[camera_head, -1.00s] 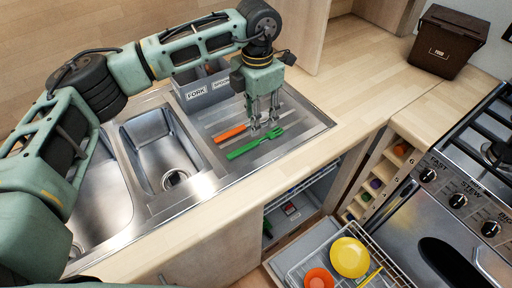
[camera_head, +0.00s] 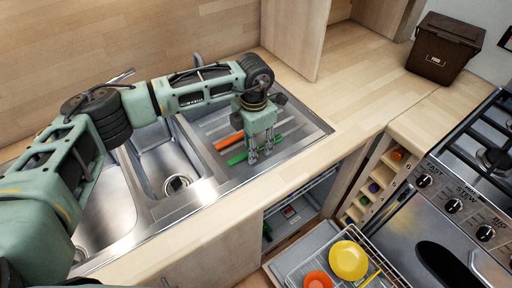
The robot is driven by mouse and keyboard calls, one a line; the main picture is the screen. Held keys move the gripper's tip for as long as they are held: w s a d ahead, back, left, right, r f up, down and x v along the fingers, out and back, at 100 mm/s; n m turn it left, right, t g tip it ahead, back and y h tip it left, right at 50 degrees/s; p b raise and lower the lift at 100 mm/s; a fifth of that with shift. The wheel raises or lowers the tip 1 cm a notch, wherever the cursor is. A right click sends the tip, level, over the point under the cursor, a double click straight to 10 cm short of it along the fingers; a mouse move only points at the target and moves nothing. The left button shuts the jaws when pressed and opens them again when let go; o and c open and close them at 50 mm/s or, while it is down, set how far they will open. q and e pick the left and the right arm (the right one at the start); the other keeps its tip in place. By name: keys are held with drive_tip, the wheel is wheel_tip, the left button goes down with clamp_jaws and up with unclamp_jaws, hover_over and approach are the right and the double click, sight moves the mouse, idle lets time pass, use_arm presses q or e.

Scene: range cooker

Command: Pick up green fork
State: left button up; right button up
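The green fork (camera_head: 237,159) lies on the ribbed steel drainboard beside the sink, its right part partly covered by my gripper. My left gripper (camera_head: 260,155) points down over the fork with its two fingers apart. The fingertips are low, at the fork's middle; I cannot tell whether they touch it. My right gripper is not in view.
An orange-handled utensil (camera_head: 228,142) lies just behind the fork. My arm hides the cutlery holder behind the drainboard. An open dishwasher rack holds a yellow plate (camera_head: 349,260) and an orange cup (camera_head: 318,280). A brown bin (camera_head: 444,48) stands at the back right.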

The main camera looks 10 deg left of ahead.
use_arm(q)
clamp_jaws()
drive_tip(key=shift+r, duration=0.1)
idle(0.3)
